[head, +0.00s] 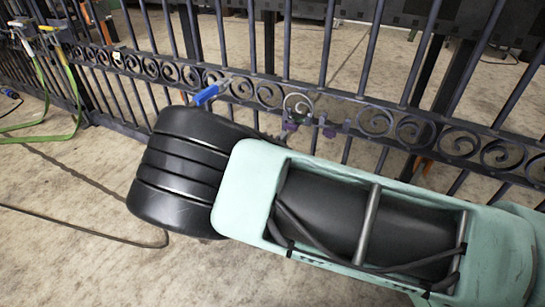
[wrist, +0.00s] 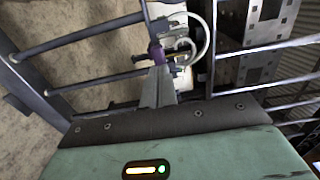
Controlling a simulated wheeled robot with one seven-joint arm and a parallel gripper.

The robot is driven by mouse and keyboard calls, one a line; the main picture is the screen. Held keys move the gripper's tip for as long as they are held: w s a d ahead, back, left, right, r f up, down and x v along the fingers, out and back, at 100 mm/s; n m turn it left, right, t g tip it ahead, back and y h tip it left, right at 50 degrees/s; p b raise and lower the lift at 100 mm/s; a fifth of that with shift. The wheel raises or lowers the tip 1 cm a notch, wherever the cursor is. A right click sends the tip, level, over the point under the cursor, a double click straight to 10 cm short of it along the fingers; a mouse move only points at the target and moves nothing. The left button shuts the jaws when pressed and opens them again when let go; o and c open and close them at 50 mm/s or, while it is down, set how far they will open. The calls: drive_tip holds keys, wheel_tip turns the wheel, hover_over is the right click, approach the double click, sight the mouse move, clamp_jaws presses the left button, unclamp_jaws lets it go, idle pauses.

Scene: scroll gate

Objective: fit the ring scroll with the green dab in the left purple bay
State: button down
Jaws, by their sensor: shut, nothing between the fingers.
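A pale ring scroll (head: 298,103) stands at the gate's scroll band, just above the left purple bay (head: 290,125). A second purple bay (head: 328,130) is to its right. In the wrist view the ring scroll (wrist: 207,38) curves to the right of a purple fitting (wrist: 157,54). No green dab can be made out, and I cannot tell whether the ring is fully seated. My gripper (wrist: 158,70) is shut and empty, its fingertips close to the purple fitting; contact is unclear. In the head view my arm hides the gripper.
The dark metal gate (head: 180,72) with upright bars and a row of scrolls runs across the view. A blue-handled tool (head: 210,93) is at the band, left of the ring. Green hoses (head: 72,105) hang at far left. A black cable (head: 90,226) lies on the floor.

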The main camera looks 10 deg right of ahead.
sight(290, 127)
drive_tip(key=shift+b+x, duration=0.55)
drive_tip(key=shift+x, duration=0.9)
drive_tip(key=shift+w+d+r+p, duration=0.2)
drive_tip(key=shift+w+d+p, duration=0.25)
drive_tip(key=shift+p, duration=0.2)
drive_tip(key=shift+p+x, duration=0.65)
drive_tip(key=shift+x, duration=0.35)
